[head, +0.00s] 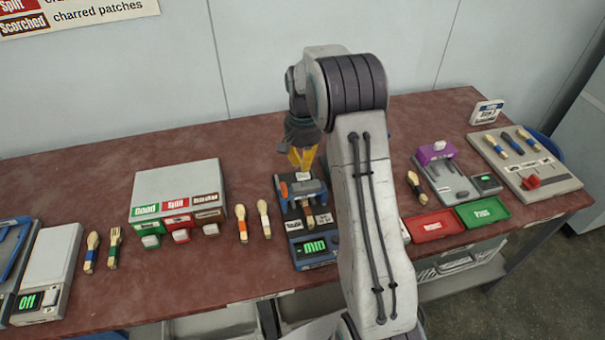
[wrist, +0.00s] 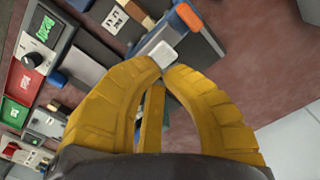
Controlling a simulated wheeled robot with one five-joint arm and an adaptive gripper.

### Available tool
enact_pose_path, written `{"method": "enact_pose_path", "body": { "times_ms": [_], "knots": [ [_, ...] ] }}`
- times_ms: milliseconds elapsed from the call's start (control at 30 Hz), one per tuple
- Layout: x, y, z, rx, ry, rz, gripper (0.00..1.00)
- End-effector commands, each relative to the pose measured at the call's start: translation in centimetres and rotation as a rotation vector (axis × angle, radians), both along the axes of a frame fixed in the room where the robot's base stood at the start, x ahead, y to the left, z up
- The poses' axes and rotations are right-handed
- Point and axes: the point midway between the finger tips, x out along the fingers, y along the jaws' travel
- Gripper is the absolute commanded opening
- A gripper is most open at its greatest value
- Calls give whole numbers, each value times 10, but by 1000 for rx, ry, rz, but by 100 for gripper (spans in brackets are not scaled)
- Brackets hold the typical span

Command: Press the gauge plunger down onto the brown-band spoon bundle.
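The blue gauge (head: 318,262) stands on the table in the middle of the head view, its green display reading what looks like "min". Its pale plunger cap (head: 303,177) is at the back; it also shows in the wrist view (wrist: 162,54), just beyond my fingertips. A wooden spoon bundle (head: 310,219) sits in the gauge, mostly covered; its band colour is hard to make out. My gripper (head: 302,164) points down over the plunger. In the wrist view its yellow fingertips (wrist: 163,70) are drawn together with nothing visible between them. I cannot tell whether they touch the cap.
A grey box with coloured labels (head: 175,185) stands left of the gauge, with loose utensils beside it. To the right are a purple-topped device (head: 437,153), a red tray (head: 432,226), a green tray (head: 482,213) and a spoon rack (head: 540,180). My arm hides the table right of the gauge.

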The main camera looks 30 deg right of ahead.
Motion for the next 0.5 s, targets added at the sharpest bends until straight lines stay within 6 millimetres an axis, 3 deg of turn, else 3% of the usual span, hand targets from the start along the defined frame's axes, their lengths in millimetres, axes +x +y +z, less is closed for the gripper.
{"method": "enact_pose_path", "body": {
  "times_ms": [500],
  "knots": [
    [0,0,-4,0,0,0,0]
  ]
}}
